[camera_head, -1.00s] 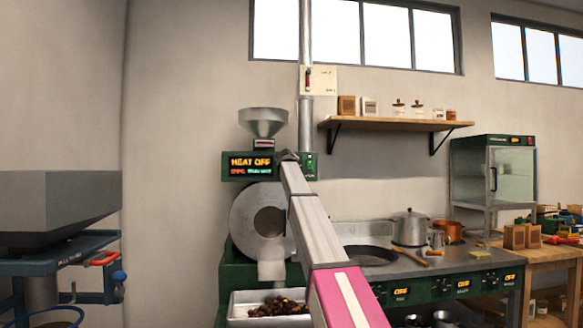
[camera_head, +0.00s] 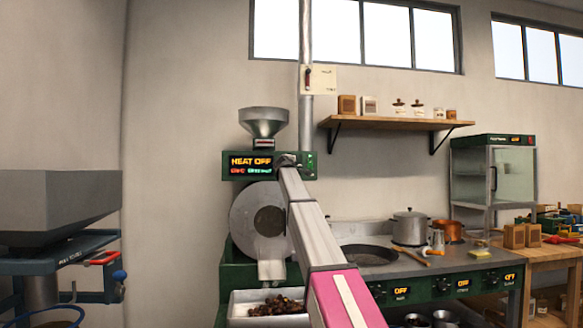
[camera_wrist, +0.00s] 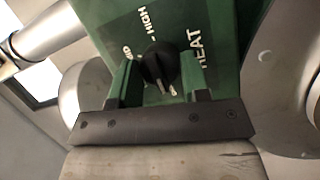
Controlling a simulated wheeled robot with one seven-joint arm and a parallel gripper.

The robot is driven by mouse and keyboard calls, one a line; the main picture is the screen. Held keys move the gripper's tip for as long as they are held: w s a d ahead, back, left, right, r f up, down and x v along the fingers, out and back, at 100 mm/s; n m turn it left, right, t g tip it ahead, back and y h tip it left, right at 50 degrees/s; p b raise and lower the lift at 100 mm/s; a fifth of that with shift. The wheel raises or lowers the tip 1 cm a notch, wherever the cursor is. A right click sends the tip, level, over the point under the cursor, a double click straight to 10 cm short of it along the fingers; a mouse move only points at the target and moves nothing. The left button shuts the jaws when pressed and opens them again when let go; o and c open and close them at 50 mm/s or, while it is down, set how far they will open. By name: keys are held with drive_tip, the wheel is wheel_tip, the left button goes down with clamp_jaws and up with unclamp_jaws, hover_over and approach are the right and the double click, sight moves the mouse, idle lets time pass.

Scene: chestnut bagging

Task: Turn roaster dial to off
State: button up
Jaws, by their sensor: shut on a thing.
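The roaster (camera_head: 258,225) stands at the centre of the head view, with a round drum front. Its green panel carries a lit display (camera_head: 250,165) that reads "HEAT OFF". In the wrist view the black heat dial (camera_wrist: 158,66) sits on the green panel, with "HIGH" and "HEAT" lettering around it; other marks are partly hidden. My gripper (camera_wrist: 160,82) has its two fingers on either side of the dial and is shut on it. In the head view my arm reaches up to the panel and covers the dial.
A tray of chestnuts (camera_head: 236,314) sits below the drum. To the right is a stove counter (camera_head: 430,268) with a pan (camera_head: 369,256) and a pot (camera_head: 409,228). A wooden shelf (camera_head: 395,123) hangs on the wall. A grey hopper (camera_head: 55,210) stands at left.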

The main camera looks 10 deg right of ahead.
drive_tip(key=o, duration=0.9)
drive_tip(key=v, duration=1)
drive_tip(key=shift+s+a, duration=0.15)
drive_tip(key=shift+s, duration=0.2)
